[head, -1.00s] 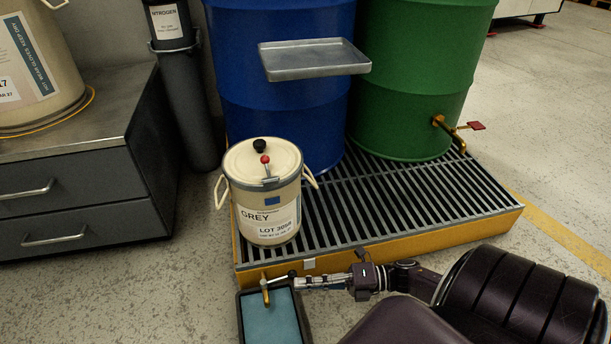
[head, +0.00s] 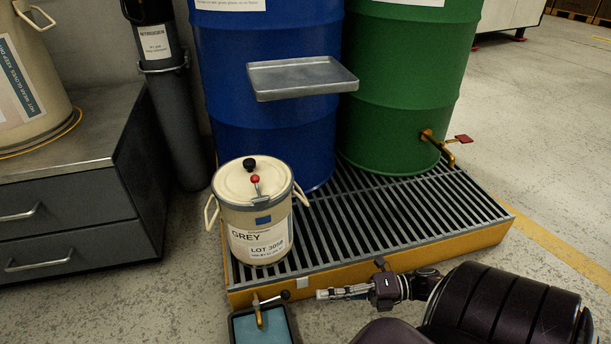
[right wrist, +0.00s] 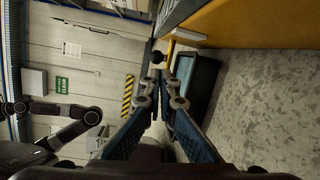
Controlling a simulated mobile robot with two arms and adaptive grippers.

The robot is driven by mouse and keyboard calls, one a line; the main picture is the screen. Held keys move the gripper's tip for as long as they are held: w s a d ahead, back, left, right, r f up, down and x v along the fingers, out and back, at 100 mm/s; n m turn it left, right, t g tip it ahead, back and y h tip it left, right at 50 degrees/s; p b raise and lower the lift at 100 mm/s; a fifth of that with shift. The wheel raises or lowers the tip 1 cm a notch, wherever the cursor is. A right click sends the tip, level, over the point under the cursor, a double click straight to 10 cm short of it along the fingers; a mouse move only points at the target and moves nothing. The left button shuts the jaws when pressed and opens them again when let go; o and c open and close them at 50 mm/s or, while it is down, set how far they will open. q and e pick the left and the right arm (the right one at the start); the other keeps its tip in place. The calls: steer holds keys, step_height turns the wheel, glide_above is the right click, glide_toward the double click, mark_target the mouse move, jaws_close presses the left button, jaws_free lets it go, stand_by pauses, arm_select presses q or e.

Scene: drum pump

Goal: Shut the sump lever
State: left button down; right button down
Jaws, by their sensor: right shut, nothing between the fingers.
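The sump lever (head: 273,298) is on a brass tap (head: 258,314) at the front left of the yellow sump pallet (head: 375,273). My left gripper does not show in the head view.
A dark tray with a blue inside (head: 275,328) lies under the tap. A cream GREY pail (head: 258,215) stands on the grating, before the blue drum (head: 270,130) and green drum (head: 400,90). Drawers (head: 75,205) stand at left. The floor at right is clear.

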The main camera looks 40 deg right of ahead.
steer(key=v, duration=0.5)
steer(key=shift+s+a+f, duration=0.15)
steer(key=shift+s+a, duration=0.2)
steer(key=shift+a, duration=0.05)
